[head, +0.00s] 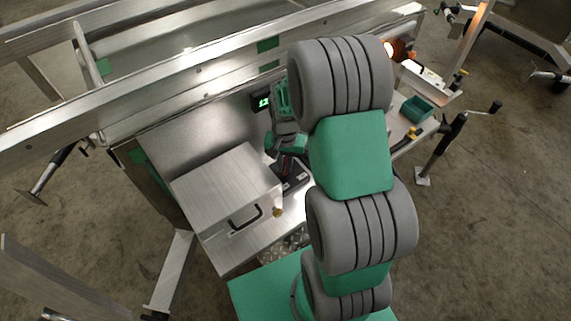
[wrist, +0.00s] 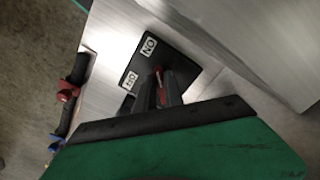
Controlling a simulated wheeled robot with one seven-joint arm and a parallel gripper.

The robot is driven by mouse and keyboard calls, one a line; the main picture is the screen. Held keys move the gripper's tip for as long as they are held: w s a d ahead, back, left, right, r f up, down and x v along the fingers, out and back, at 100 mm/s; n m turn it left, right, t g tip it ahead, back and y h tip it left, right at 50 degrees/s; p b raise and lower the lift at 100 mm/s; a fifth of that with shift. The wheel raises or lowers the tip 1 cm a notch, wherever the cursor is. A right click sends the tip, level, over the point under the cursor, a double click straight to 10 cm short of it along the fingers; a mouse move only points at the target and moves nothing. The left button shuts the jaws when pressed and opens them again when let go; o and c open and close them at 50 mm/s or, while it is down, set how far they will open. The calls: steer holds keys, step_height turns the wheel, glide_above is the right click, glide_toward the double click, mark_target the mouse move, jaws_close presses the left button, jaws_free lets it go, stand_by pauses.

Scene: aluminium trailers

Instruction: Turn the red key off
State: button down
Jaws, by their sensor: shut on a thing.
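The red key (wrist: 158,78) stands on a black plate (wrist: 148,57) with two white labels; one reads ON, and the other is upside down and hard to read. My gripper (wrist: 159,92) is shut on the red key, one dark finger on each side, hiding most of it. In the head view my gripper (head: 284,152) reaches down over the black plate (head: 297,179), beside a metal box. The key's exact angle is hard to tell.
The metal box (head: 225,185) with a black handle stands left of the plate. A trailer rail (head: 205,80) runs behind. A green bin (head: 417,108) and a yellow-and-black item (head: 413,133) are at right. A red-and-black object (wrist: 66,92) shows at left in the wrist view.

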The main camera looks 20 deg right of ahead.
steer(key=shift+n, duration=0.3)
steer(key=n, duration=0.4)
steer(key=shift+d+b, duration=0.2)
steer(key=shift+b, duration=0.1)
steer(key=n, duration=0.5)
steer(key=shift+d, duration=0.2)
steer(key=n, duration=0.4)
steer(key=shift+d+b, duration=0.2)
steer(key=shift+b, duration=0.15)
steer(key=shift+w+d+n, duration=0.1)
steer(key=shift+w+n, duration=0.05)
steer(key=shift+n, duration=1.95)
steer(key=c, duration=1.4)
jaws_free()
steer(key=shift+c, duration=0.2)
step_height(320, 180, up, 8)
steer(key=shift+b, duration=0.35)
